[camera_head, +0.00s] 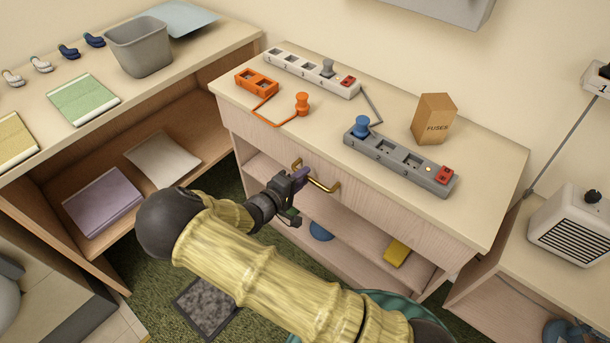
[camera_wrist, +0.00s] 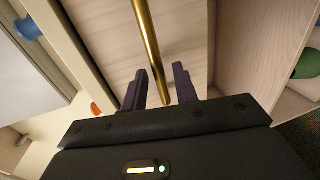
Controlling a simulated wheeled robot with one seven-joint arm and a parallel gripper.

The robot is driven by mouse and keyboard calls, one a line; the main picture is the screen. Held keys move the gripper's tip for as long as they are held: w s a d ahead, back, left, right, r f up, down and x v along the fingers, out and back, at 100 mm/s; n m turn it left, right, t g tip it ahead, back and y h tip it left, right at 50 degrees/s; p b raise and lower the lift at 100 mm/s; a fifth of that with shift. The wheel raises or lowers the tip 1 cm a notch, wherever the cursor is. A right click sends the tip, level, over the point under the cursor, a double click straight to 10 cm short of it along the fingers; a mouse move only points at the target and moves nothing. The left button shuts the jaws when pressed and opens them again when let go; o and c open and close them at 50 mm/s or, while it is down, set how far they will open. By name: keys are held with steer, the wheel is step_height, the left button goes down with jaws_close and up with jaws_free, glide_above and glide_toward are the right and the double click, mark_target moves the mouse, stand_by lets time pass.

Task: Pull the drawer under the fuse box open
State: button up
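A brown box marked FUSES (camera_head: 434,118) stands on the cabinet top, toward its back. The pale wood drawer front (camera_head: 385,218) is below that top and looks flush with the cabinet. It has a brass bar handle (camera_head: 328,188). My gripper (camera_head: 300,177) is at the left part of this handle, partly hiding it. In the wrist view the handle (camera_wrist: 147,40) runs down between my two dark fingers (camera_wrist: 160,88). The fingers are apart, with a gap on each side of the bar.
A white power strip (camera_head: 310,72), an orange socket block (camera_head: 257,82) and a grey power strip (camera_head: 398,160) lie on the cabinet top. An open shelf below holds a yellow item (camera_head: 397,253). Wooden shelving (camera_head: 172,97) stands left; a heater (camera_head: 575,228) is right.

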steer(key=shift+x, duration=0.85)
jaws_close()
steer(key=shift+a, duration=0.1)
